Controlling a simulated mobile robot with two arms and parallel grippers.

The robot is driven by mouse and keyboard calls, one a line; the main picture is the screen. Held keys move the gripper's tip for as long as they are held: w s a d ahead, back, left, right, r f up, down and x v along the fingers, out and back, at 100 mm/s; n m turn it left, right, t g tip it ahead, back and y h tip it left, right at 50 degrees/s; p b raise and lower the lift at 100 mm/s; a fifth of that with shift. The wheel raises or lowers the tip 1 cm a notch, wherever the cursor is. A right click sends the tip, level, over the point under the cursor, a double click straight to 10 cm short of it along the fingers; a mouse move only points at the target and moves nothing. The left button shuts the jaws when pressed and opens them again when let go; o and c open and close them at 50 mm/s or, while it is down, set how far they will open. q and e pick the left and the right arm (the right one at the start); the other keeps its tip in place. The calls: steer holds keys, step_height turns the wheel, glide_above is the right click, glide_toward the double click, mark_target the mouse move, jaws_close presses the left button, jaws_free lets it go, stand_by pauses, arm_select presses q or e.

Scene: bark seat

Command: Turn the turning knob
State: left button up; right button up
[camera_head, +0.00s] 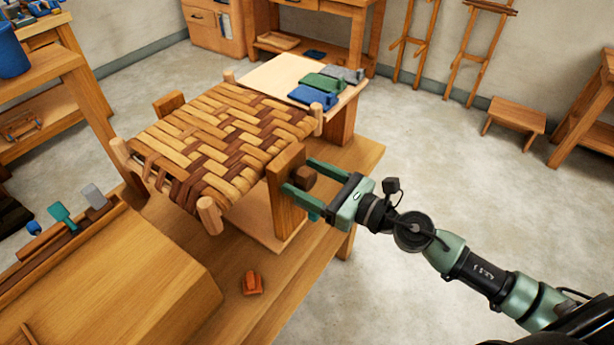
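The turning knob (305,178) is a small dark brown wooden block on the right face of an upright wooden post (287,205). The post stands at the right side of a woven bark seat (225,135) on the workbench. My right gripper (300,180) reaches in from the right with its two green fingers apart, one on the far side and one on the near side of the knob. I cannot tell whether the fingers touch it. My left gripper is not in view.
The workbench (362,157) bears a pale board (265,80) with blue, green and grey tools behind the seat. A small orange object (251,283) lies at the front. A large wooden block (130,275) fills the lower left. The floor at right is clear around a stool (517,115).

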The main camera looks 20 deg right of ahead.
mark_target(312, 183)
steer(key=shift+r, duration=0.1)
steer(key=b+v, duration=0.1)
steer(key=v, duration=0.1)
steer(key=b+v, duration=0.3)
steer(key=v, duration=0.1)
steer(key=shift+s+d+f+b, duration=0.15)
steer(key=shift+f+b, duration=0.15)
steer(key=shift+b, duration=0.05)
steer(key=shift+s+d+r+b, duration=0.3)
steer(key=shift+s+d+b, duration=0.1)
steer(key=shift+s, duration=0.15)
